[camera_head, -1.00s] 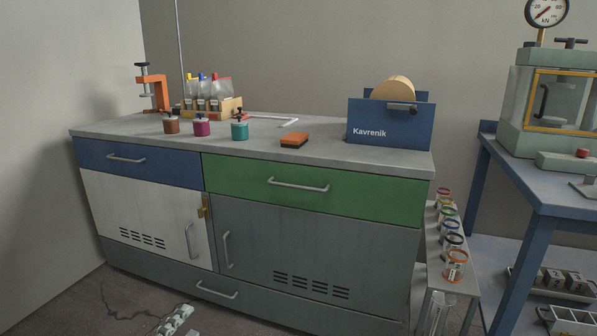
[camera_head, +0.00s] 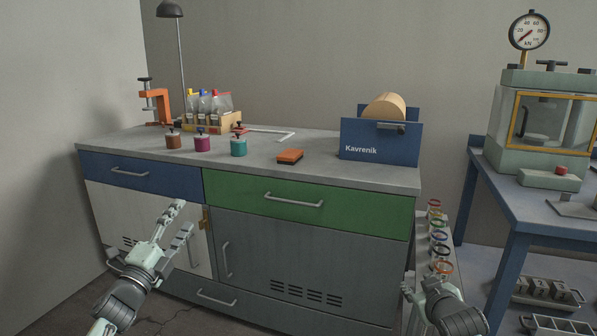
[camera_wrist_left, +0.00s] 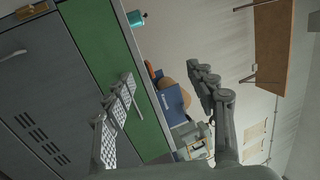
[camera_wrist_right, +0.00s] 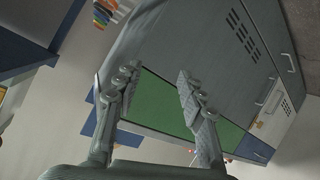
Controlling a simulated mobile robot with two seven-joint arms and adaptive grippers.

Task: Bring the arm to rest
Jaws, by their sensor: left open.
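My left gripper (camera_head: 182,219) is in front of the cabinet's white door, with its fingers spread and empty. In the left wrist view its fingers (camera_wrist_left: 164,82) stand wide apart with nothing between them. My right gripper (camera_head: 421,283) is low at the right end of the bench, in front of the small shelf. In the right wrist view its fingers (camera_wrist_right: 155,76) are apart and nothing is between them. Neither gripper appears to hold anything.
The concrete benchtop (camera_head: 330,172) carries an orange clamp (camera_head: 156,104), several small colored pots, an orange-black block (camera_head: 290,156) and a blue Kavrenik box (camera_head: 380,140). A shelf of colored rings (camera_head: 440,240) stands beside the bench. A blue table (camera_head: 515,205) with a press is at right.

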